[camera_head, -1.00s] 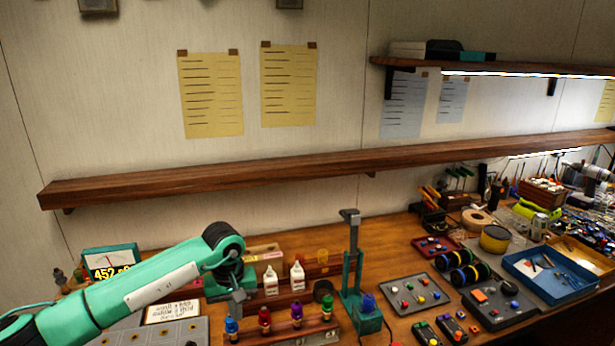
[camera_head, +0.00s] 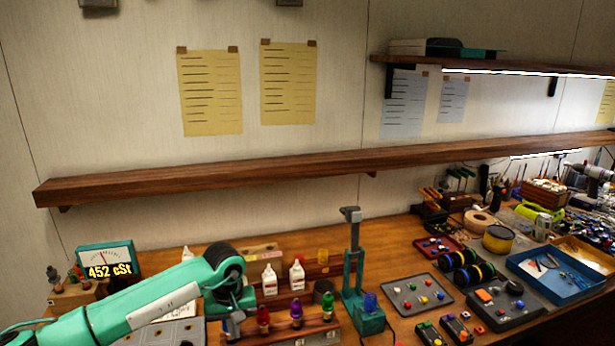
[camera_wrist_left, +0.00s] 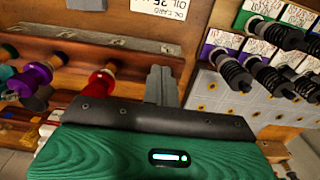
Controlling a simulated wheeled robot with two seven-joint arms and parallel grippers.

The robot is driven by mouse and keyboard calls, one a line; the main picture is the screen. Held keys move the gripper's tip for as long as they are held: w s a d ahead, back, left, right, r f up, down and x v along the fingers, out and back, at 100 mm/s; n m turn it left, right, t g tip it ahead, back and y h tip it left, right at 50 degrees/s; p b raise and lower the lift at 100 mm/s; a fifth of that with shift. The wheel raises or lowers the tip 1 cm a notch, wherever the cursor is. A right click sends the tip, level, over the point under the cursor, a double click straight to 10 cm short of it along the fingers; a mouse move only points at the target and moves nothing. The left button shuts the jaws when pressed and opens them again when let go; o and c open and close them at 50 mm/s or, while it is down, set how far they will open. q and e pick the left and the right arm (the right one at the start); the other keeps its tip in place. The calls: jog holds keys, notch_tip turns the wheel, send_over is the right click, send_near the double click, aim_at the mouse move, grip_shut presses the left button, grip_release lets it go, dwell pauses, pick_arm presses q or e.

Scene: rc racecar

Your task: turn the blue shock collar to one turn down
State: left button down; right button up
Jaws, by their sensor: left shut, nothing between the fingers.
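A wooden stand (camera_head: 300,335) in the head view holds a row of upright shocks with coloured tops: red (camera_head: 263,317), purple (camera_head: 296,312) and green (camera_head: 327,307). My left gripper (camera_head: 233,324) is at the left end of this row, left of the red shock, where it covers the blue one; I cannot make out the blue collar clearly. In the left wrist view the closed fingers (camera_wrist_left: 161,84) are together and empty, beside the red shock (camera_wrist_left: 100,82), with the purple shock (camera_wrist_left: 37,78) further left. The blue collar is hidden there. My right gripper is not in view.
A meter (camera_head: 108,262) reading 452 cSt stands at the left. White bottles (camera_head: 270,281) and a teal press stand (camera_head: 354,270) are behind and right of the row. Labelled shocks (camera_wrist_left: 232,70) lie on a grey board in the wrist view.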

pick_arm(q)
jog(key=shift+w+a, duration=0.2)
dwell(0.6)
jog(key=shift+w+a+b, duration=0.2)
jog(key=shift+w+b, duration=0.05)
jog(key=shift+b, duration=0.35)
dwell(0.6)
jog(key=shift+b, duration=0.3)
jog(key=shift+s+a+b, duration=0.1)
jog(key=shift+a+b, duration=0.1)
jog(key=shift+b, duration=0.45)
jog(key=shift+s+a+b, duration=0.1)
jog(key=shift+a+b, duration=0.35)
jog(key=shift+b, duration=1.55)
jog(key=shift+a, duration=0.1)
jog(key=shift+s+b, duration=0.15)
jog(key=shift+b, duration=0.25)
